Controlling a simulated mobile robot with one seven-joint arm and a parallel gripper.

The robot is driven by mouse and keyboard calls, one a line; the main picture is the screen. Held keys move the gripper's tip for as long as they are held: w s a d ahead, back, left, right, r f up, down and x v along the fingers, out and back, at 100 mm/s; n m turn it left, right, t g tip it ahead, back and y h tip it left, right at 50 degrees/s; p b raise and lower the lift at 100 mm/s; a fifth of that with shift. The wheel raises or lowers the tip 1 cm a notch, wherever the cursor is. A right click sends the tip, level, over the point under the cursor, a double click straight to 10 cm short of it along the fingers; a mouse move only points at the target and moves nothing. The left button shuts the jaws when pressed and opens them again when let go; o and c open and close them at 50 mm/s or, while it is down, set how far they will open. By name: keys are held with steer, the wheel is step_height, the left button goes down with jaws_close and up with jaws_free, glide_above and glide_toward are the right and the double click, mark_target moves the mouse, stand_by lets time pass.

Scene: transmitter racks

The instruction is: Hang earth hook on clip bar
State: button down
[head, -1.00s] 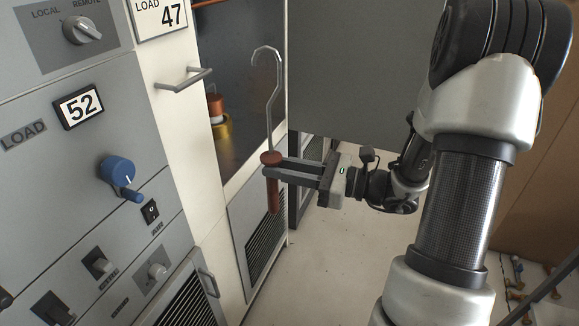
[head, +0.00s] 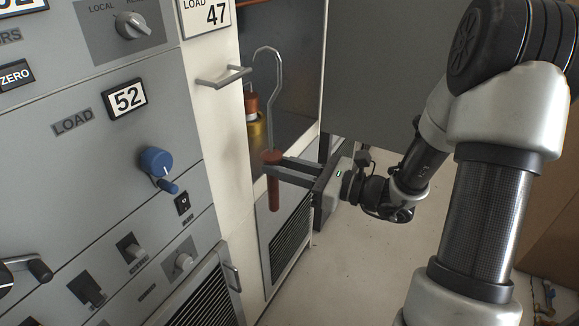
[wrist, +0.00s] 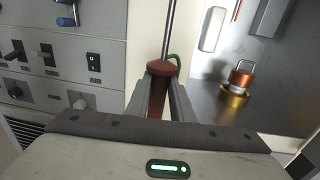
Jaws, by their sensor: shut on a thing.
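The earth hook is a metal rod with a curved top (head: 275,88) and a red-brown handle (head: 274,193). My gripper (head: 271,168) is shut on the handle near its upper collar and holds the hook upright, with the curve at the top. In the wrist view the handle (wrist: 162,80) sits between my fingers, and the rod runs up out of the frame. In the head view the hook is in front of the open cabinet.
A grey panel with the 52 label (head: 128,99), a blue knob (head: 156,161) and switches is at left. A copper-coloured part (wrist: 241,76) stands inside the dark bay.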

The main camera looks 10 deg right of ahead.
steer(key=w+a+f+b, duration=0.2)
steer(key=a+f+b, duration=0.1)
steer(key=a, duration=0.3)
steer(key=shift+f, duration=0.55)
stand_by(0.5)
steer(key=c, duration=1.5)
jaws_free()
steer(key=shift+o, duration=0.2)
steer(key=w+p+v, duration=0.1)
steer(key=v, duration=1.3)
steer(key=w+d+f+p+v, duration=0.1)
steer(key=v, duration=1.3)
steer(key=shift+w+d+f+p, duration=0.2)
steer(key=shift+d+p, duration=0.1)
steer(key=shift+p, duration=0.1)
